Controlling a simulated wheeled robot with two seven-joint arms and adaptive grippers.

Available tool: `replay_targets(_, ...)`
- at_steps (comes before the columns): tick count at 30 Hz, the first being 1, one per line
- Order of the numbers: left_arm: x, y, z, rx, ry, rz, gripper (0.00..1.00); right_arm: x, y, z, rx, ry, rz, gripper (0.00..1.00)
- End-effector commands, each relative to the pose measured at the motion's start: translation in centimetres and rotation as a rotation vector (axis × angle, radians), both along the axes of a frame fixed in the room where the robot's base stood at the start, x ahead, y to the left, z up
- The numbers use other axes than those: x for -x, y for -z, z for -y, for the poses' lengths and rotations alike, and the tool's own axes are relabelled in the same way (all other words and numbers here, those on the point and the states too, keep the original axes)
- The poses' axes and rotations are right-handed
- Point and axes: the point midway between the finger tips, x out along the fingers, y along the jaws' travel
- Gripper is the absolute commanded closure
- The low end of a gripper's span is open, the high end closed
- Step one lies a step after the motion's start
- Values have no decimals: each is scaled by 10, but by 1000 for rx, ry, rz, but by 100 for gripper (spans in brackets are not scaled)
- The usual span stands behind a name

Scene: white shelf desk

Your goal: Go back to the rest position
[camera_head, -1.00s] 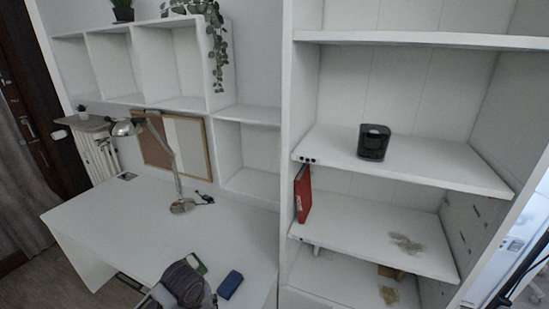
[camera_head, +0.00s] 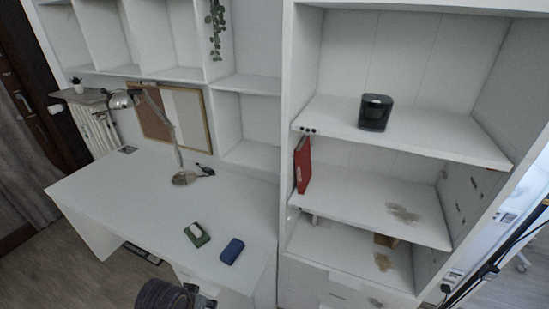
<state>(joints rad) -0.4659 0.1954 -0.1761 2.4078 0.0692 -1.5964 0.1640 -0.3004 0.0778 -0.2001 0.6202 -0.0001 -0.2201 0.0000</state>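Part of my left arm's dark, rounded end, with a grey piece beside it that may be the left gripper (camera_head: 198,298), shows at the bottom edge, left of centre. It is in front of the desk and below the green and blue items. No fingertips show clearly, so its opening cannot be told, and I see nothing held. My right gripper is not in view.
On the white desk (camera_head: 120,190) are a lamp (camera_head: 178,150), a green item (camera_head: 197,235) and a blue item (camera_head: 232,251). The shelf unit at right holds a black device (camera_head: 375,112) and a red book (camera_head: 303,165). The desk's middle is clear.

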Motion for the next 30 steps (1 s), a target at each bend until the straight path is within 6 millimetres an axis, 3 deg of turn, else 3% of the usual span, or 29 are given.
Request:
replay_targets(17, 29, -5, -21, -59, 52, 1, 54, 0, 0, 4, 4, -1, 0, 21)
replay_targets(30, 17, 41, -18, -59, 56, -13, 54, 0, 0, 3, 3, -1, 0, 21)
